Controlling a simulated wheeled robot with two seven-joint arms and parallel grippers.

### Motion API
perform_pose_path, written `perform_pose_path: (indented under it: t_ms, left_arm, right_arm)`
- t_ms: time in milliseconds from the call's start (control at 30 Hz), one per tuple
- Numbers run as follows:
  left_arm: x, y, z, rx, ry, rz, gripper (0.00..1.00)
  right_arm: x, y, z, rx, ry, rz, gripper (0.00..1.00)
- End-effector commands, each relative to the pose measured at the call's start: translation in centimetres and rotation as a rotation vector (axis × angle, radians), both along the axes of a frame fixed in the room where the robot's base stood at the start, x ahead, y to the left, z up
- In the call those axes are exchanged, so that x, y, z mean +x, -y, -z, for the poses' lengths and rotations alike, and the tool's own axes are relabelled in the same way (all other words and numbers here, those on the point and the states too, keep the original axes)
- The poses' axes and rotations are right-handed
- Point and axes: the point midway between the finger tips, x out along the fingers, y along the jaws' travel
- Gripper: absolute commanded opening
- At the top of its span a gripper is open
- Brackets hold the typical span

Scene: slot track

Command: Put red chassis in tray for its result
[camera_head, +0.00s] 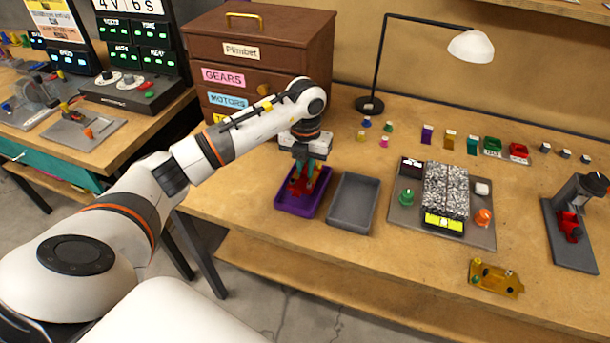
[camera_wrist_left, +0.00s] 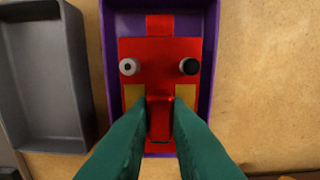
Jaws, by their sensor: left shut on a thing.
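The red chassis (camera_wrist_left: 160,55) is inside the purple tray (camera_wrist_left: 213,20), with a white-rimmed knob and a black knob on its top. My left gripper (camera_wrist_left: 158,105) is shut on the chassis, its green fingers on either side of a narrow red middle part. In the head view the left gripper (camera_head: 303,170) points down into the purple tray (camera_head: 292,207), and the red chassis (camera_head: 298,187) shows between and below the fingers. I cannot tell whether the chassis rests on the tray floor. My right gripper is not in view.
An empty grey tray (camera_head: 353,202) stands right beside the purple one. A test panel (camera_head: 408,235) with a grey speckled middle is further right. A yellow chassis (camera_head: 496,279) lies near the front edge. A brown drawer cabinet (camera_head: 300,50) stands behind my left arm.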

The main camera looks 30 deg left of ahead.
Motion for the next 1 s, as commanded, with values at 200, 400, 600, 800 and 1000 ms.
perform_pose_path:
  t_ms: [200,400,600,800,1000]
  left_arm:
    - [-0.1,0.1,3.0,-0.001,-0.005,0.000,0.00]
    - [0.0,0.0,3.3,0.000,0.000,0.001,0.00]
    - [0.0,0.0,3.7,0.000,-0.001,0.001,0.17]
    - [0.0,0.0,3.6,0.000,-0.001,0.000,0.37]
    - [0.0,0.0,3.5,0.000,-0.001,0.000,0.37]
  right_arm:
    - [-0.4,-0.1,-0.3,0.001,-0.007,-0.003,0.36]
    - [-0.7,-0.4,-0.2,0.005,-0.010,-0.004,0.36]
    - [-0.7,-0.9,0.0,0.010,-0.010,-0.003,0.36]
    - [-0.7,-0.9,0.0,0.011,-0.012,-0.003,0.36]
    - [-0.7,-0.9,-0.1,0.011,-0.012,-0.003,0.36]
